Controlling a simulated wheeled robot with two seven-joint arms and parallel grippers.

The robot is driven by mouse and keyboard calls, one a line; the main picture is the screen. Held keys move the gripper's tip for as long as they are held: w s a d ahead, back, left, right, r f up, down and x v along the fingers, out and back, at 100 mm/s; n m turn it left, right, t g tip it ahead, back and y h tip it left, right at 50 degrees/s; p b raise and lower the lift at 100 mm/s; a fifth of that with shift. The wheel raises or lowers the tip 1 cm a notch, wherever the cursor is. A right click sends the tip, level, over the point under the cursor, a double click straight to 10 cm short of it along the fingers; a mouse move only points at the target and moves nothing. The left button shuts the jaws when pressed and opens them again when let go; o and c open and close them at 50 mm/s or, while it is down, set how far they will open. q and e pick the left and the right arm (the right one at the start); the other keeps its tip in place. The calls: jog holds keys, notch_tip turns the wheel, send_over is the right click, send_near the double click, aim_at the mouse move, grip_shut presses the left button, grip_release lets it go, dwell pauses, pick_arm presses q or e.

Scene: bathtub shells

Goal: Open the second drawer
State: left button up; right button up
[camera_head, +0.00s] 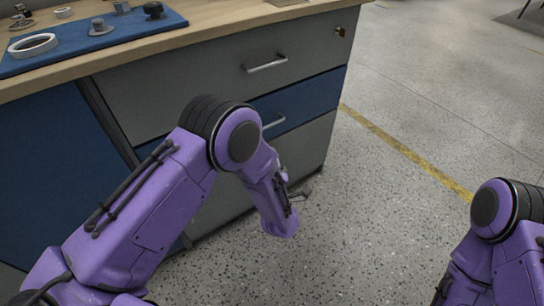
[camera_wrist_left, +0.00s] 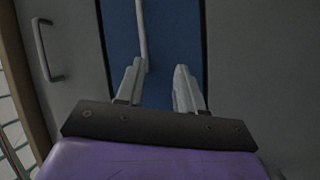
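The second drawer has a blue front (camera_head: 312,99) and sits shut between two grey drawers. Its bar handle (camera_head: 273,122) is partly hidden behind my left arm. In the left wrist view the blue front (camera_wrist_left: 174,30) and the handle (camera_wrist_left: 142,32) lie ahead of my left gripper (camera_wrist_left: 159,66). That gripper is open and empty. The handle's near end shows between the fingertips, close to the left finger; I cannot tell how far beyond them it lies. In the head view the left fingers are mostly hidden. My right arm shows at the lower right, its gripper out of view.
The grey top drawer (camera_head: 215,84), with its own handle (camera_head: 266,64), is shut. The wooden worktop (camera_head: 225,14) above carries a blue mat (camera_head: 130,27) with small parts. Speckled floor (camera_head: 400,220) right of the cabinet is clear, crossed by a yellow line (camera_head: 410,155).

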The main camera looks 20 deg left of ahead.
aim_at(272, 128)
pick_arm(q)
jog(key=w+a+r+n+b, duration=0.1)
jog(key=w, duration=0.2)
jog(key=w+r+n+y+b, duration=0.1)
jog(key=w, duration=0.3)
jog(key=w+a+r+n+b, duration=0.1)
jog(key=w, duration=0.2)
jog(key=shift+w+a+t+y, duration=0.3)
jog(key=shift+t+y, duration=0.1)
pick_arm(e)
notch_tip(272, 128, down, 5)
jog(key=shift+f, duration=0.2)
pick_arm(q)
jog(key=shift+c, duration=0.3)
grip_shut()
